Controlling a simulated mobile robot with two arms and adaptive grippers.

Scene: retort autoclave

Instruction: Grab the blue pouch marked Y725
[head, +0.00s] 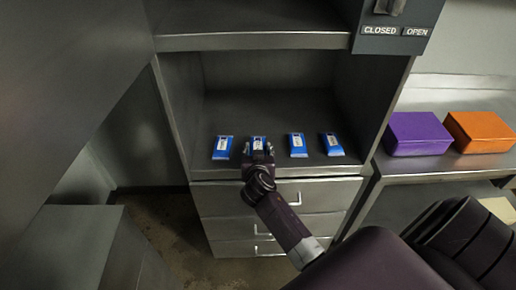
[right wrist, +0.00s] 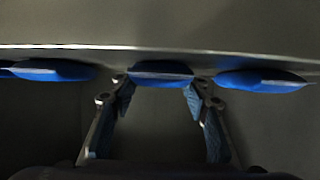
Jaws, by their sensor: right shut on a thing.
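Several blue pouches with white labels stand in a row on the shelf of the steel cabinet; the printing is too small to read, so I cannot tell which is Y725. My right gripper (head: 258,151) is at the second pouch from the left (head: 259,142), shut on it. In the right wrist view, the fingers of my right gripper (right wrist: 158,88) sit at both sides of the middle blue pouch (right wrist: 160,73). The leftmost pouch (head: 222,147), the third pouch (head: 298,145) and the rightmost pouch (head: 332,144) stand apart from the gripper. My left gripper is out of view.
The shelf (head: 265,105) is bare behind the pouches, with side walls and another shelf (head: 250,40) above. Drawers (head: 278,220) with handles lie below. A purple box (head: 418,134) and an orange box (head: 480,131) stand on a bench at right. A CLOSED/OPEN panel (head: 397,30) hangs at upper right.

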